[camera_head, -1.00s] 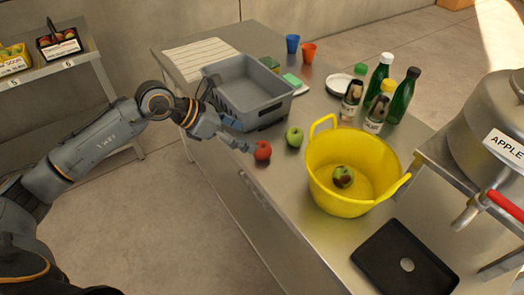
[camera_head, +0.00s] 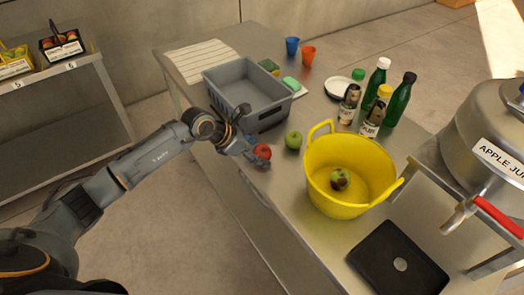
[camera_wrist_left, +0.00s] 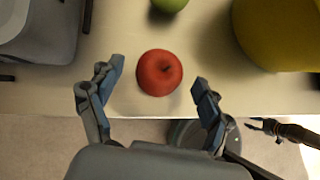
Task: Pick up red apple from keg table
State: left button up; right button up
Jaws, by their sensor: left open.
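The red apple (camera_head: 262,152) sits at the near left edge of the steel table (camera_head: 318,240). My left gripper (camera_head: 254,157) is at the apple from the edge side, partly covering it. In the left wrist view, the apple (camera_wrist_left: 159,73) lies between the two spread fingers of my left gripper (camera_wrist_left: 157,72), with a gap on both sides. The fingers are open and hold nothing. A dark gripper (camera_wrist_left: 262,127), apparently my right one, shows small at the lower right of the wrist view, below the table edge; its jaw state is unclear.
A green apple (camera_head: 293,139) lies just behind the red one. A grey crate (camera_head: 247,112) stands to the left, and a yellow tub (camera_head: 345,205) with an apple in it to the right.

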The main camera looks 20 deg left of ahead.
pick_arm(q)
jog(key=shift+x, duration=1.25)
jog(key=c, duration=1.3)
jog(key=shift+r, duration=0.1)
jog(key=shift+r, duration=0.1)
